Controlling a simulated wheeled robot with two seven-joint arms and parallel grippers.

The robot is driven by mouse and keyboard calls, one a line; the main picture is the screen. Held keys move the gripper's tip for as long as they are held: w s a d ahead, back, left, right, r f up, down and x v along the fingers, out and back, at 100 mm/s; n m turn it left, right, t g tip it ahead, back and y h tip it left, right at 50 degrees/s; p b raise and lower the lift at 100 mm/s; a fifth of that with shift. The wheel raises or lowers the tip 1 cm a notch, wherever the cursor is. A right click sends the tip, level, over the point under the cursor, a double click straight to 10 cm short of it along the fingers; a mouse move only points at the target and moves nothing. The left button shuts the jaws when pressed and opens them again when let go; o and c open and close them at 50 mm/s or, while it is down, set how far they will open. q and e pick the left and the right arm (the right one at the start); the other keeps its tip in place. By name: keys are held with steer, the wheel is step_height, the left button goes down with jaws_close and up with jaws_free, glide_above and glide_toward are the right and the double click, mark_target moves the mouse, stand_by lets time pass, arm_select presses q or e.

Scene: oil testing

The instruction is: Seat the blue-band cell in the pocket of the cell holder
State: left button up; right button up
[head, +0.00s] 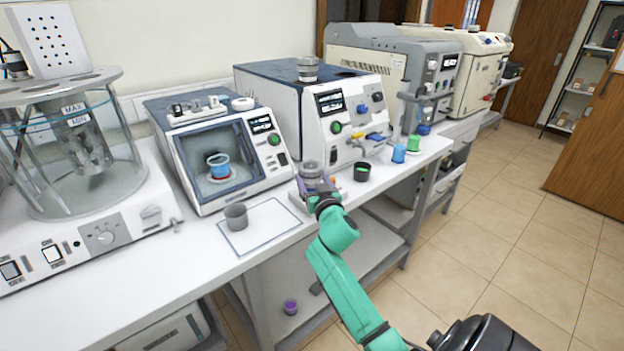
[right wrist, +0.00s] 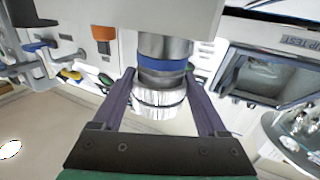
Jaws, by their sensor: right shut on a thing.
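The blue-band cell (right wrist: 165,75) is a short metal cylinder with a blue ring, held between the two purple fingers of my right gripper (right wrist: 162,100). In the head view its grey top (head: 311,168) shows above my right gripper (head: 320,187), at the front of the white instrument. The block I take to be the cell holder (right wrist: 130,14) meets the cell's far end in the wrist view; its edge also shows in the head view (head: 298,202). The pocket is hidden, and I cannot tell how deep the cell sits. My left gripper is not in view.
A white instrument (head: 338,152) stands right behind the gripper. A windowed tester (head: 212,195) is to the left, with a grey cup (head: 236,217) on a white mat (head: 262,238) before it. The bench edge lies in front.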

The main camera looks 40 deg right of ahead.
steer(key=o, duration=1.6)
steer(key=shift+s+f, duration=0.1)
steer(key=shift+s+a, duration=0.15)
steer(key=shift+s, duration=0.05)
steer(key=b+v, duration=0.2)
steer(key=v, duration=1.2)
